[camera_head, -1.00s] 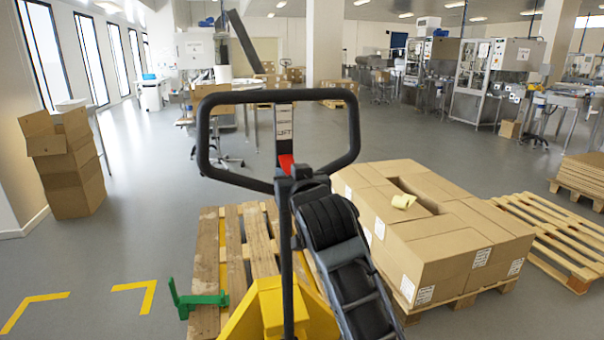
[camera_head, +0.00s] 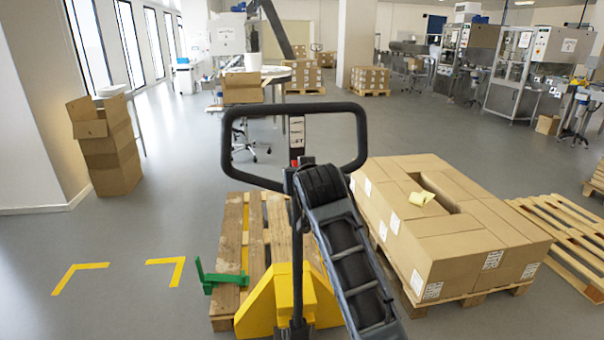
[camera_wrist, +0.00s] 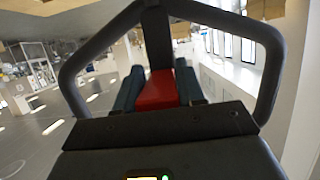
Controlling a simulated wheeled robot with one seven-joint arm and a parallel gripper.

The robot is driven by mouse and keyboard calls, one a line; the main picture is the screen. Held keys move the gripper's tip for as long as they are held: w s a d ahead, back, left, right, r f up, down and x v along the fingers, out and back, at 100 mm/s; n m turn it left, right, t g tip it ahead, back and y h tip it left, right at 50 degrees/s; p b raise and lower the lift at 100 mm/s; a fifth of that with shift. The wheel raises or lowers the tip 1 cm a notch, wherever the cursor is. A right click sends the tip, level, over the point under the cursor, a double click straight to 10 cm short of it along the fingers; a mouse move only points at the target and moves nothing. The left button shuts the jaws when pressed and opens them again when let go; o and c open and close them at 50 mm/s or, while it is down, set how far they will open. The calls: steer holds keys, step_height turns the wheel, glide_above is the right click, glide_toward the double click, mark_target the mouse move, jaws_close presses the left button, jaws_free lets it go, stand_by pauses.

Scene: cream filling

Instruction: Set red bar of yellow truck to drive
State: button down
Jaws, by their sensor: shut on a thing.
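The yellow truck (camera_head: 262,308) stands at the front of a wooden pallet (camera_head: 229,246), its black loop handle (camera_head: 363,140) upright. The red bar (camera_head: 294,153) sits inside the lower part of the handle loop, mostly hidden by my arm in the head view. In the wrist view the red bar (camera_wrist: 157,91) lies between the two blue-grey fingers of my gripper (camera_wrist: 158,84), which is shut on it. The handle loop (camera_wrist: 270,70) surrounds the gripper there. The bar's exact setting cannot be told.
A pallet of cartons (camera_head: 460,262) stands close on the right, with an empty pallet (camera_head: 565,235) beyond it. A green bracket (camera_head: 222,277) sits at the left pallet. Stacked boxes (camera_head: 113,165) stand at the left wall. The floor at left is clear, with yellow markings (camera_head: 82,266).

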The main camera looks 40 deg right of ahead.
steer(key=c, duration=0.8)
jaws_free()
steer(key=shift+o, duration=0.2)
steer(key=b+v, duration=0.1)
steer(key=v, duration=0.7)
steer(key=shift+w, duration=0.1)
